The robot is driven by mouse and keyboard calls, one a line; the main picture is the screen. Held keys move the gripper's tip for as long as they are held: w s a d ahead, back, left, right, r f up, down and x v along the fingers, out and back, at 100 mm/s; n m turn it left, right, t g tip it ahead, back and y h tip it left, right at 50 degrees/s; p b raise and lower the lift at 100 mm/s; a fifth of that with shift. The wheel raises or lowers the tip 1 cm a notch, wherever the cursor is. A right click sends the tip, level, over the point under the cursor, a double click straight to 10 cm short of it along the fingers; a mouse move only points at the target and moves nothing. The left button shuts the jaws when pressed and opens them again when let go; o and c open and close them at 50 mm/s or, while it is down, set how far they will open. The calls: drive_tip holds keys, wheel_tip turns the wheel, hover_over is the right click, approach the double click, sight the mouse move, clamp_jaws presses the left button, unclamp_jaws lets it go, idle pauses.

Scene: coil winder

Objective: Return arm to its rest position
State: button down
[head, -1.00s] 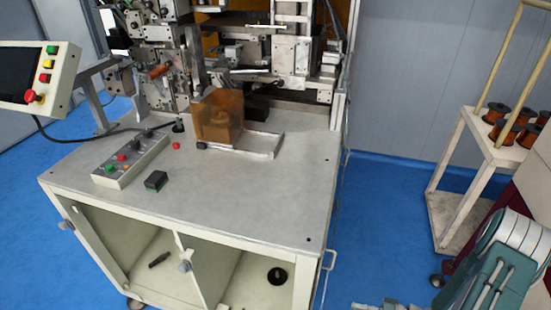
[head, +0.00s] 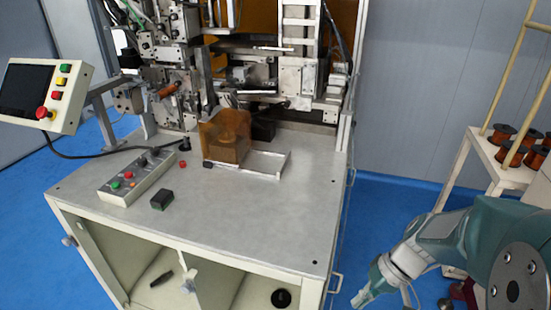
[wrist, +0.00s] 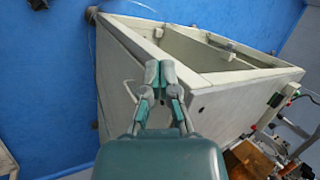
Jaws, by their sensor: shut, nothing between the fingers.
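My gripper (wrist: 160,74) is shut and empty in the wrist view, with its two fingertips together. In the head view my gripper (head: 362,298) is at the bottom, right of the winder's cabinet and over the blue floor, apart from the bench. My teal and grey arm fills the lower right corner there. The coil winder's grey bench top (head: 240,230) stands to the left.
A control box (head: 135,178) with buttons and a small dark block (head: 162,199) sit on the bench. An amber guard (head: 225,138) stands at its back. A pale shelf (head: 510,170) with copper spools is behind my arm. Blue floor (head: 395,195) lies between bench and shelf.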

drive_tip(key=s+a+r+t+h, duration=0.1)
drive_tip(key=s+r+t+h, duration=0.2)
drive_tip(key=r, duration=0.4)
drive_tip(key=s+a+r+t+h, duration=0.1)
drive_tip(key=s+r+t+h, duration=0.2)
drive_tip(key=r, duration=0.4)
drive_tip(key=shift+m+t, duration=0.3)
drive_tip(key=shift+t, duration=0.3)
